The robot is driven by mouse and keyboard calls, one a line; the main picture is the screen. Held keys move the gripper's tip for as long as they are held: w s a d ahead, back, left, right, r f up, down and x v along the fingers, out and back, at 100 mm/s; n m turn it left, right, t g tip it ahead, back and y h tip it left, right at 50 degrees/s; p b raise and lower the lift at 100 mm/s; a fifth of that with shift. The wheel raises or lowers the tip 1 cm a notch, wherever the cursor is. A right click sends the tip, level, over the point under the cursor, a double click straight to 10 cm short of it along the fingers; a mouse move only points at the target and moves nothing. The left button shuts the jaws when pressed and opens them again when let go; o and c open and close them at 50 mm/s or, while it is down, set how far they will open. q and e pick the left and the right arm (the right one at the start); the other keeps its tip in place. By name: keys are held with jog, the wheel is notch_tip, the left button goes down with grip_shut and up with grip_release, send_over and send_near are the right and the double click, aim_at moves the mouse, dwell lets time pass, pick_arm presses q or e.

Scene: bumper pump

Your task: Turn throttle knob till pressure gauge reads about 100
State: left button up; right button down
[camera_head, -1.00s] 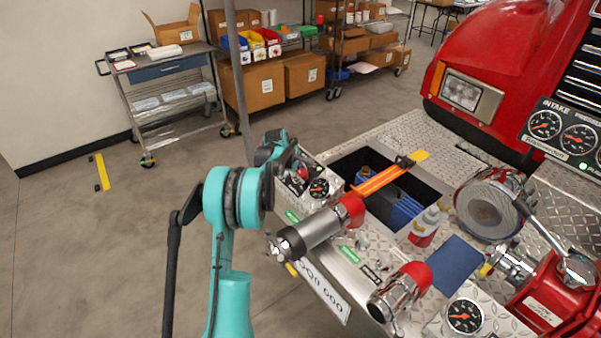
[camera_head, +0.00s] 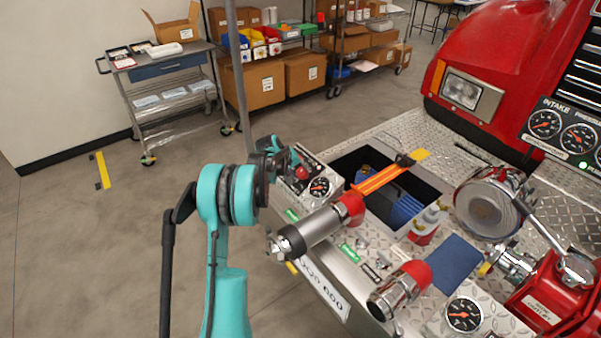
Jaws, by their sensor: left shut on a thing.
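My left gripper (camera_head: 288,165) is at the small panel at the front left corner of the truck's bumper. A small round gauge (camera_head: 319,187) sits just right of the knob. The pressure gauge (camera_head: 578,138) is on the black panel at the right edge, beside the intake gauge (camera_head: 544,124). Its needle is too small to read surely. My right gripper is not in view.
A silver and red nozzle (camera_head: 322,226) lies just in front of the panel, close to my left arm. An open bin (camera_head: 437,192) with hose and blue items is to the right. A wheeled cart (camera_head: 165,65) stands behind on open floor.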

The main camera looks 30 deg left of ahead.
pick_arm(q)
jog(key=shift+m, duration=2.1)
jog(key=shift+h, duration=0.3)
jog(key=o, duration=1.1)
jog(key=shift+o, duration=0.2)
jog(key=shift+s, duration=0.1)
jog(key=v, duration=1.2)
jog(key=shift+s+d+f, duration=0.1)
jog(key=shift+s+f, duration=0.05)
